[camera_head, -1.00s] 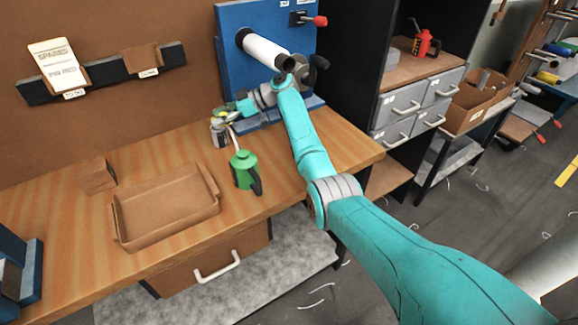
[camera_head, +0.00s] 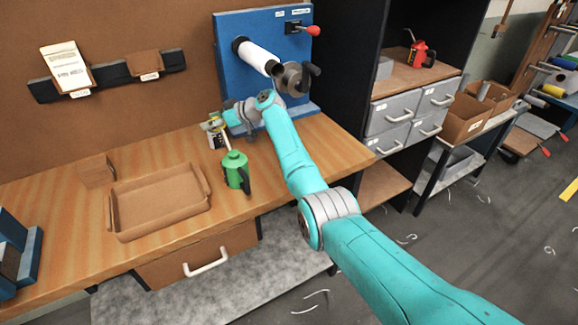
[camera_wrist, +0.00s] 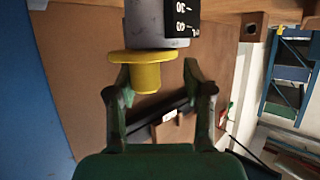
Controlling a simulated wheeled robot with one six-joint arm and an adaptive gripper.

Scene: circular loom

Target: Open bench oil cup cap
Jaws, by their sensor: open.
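The bench oil cup (camera_head: 215,139) is a small grey cup with a black scale label, standing on the wooden bench left of the blue machine. In the wrist view, which is upside down, its grey body (camera_wrist: 143,22) hangs from the top. The yellow cap (camera_wrist: 146,72), with a wide flange and a narrower knob, sits on the cup. My gripper (camera_wrist: 158,82) is open, with one dark green finger on each side of the cap's knob. I cannot tell whether a finger touches it. In the head view my gripper (camera_head: 223,122) is beside the cap, small and partly hidden.
A green oil can (camera_head: 236,170) stands close in front of the oil cup. A blue machine (camera_head: 228,62) with a white roll is behind my arm. An empty brown tray (camera_head: 118,218) and a small brown block (camera_head: 97,171) are at left. The bench between is clear.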

